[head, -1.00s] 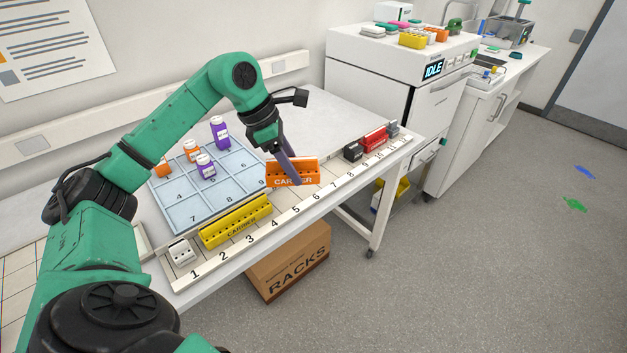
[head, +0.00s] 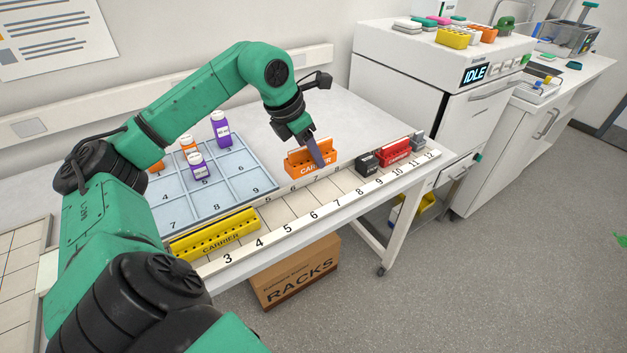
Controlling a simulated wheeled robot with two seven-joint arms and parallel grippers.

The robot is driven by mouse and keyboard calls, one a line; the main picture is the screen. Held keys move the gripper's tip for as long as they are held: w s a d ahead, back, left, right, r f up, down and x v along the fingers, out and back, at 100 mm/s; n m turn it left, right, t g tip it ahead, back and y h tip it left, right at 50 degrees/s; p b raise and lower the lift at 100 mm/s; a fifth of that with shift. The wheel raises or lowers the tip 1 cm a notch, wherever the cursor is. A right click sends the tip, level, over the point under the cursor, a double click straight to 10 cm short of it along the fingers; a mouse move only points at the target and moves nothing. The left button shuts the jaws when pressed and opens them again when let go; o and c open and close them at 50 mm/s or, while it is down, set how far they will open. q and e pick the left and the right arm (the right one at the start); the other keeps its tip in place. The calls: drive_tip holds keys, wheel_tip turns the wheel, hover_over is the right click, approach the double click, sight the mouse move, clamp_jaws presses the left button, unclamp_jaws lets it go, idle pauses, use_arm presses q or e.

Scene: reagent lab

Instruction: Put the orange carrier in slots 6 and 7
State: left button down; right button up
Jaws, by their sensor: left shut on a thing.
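The orange carrier (head: 300,170), marked "CARRIER", is at the far side of the numbered rail (head: 301,222), near its back labels 6 to 8. My left gripper (head: 318,158) comes down over its right part and is shut on it. I cannot tell whether the carrier touches the surface or hangs just above it. Slots 6 and 7 (head: 314,197) look empty between their front and back labels. My right gripper is not in view.
A yellow carrier (head: 214,238) sits at the rail's near left end. Black (head: 369,165), red (head: 394,152) and grey (head: 417,142) blocks stand to the right. A blue gridded tray (head: 236,186) with bottles lies behind the rail. A box of racks (head: 295,275) is below.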

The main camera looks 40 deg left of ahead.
use_arm(q)
drive_tip(key=f, duration=0.2)
drive_tip(key=f+b, duration=0.1)
drive_tip(key=f, duration=0.1)
drive_tip(key=w+f, duration=0.1)
drive_tip(key=f, duration=0.1)
drive_tip(key=shift+f+b, duration=0.2)
drive_tip(key=shift+b, duration=0.2)
wheel_tip(320, 180, down, 3)
drive_tip(key=shift+s+f, duration=0.1)
drive_tip(key=shift+f, duration=0.4)
drive_tip(key=shift+f+b, duration=0.1)
drive_tip(key=shift+b, duration=0.2)
drive_tip(key=c, duration=0.6)
unclamp_jaws()
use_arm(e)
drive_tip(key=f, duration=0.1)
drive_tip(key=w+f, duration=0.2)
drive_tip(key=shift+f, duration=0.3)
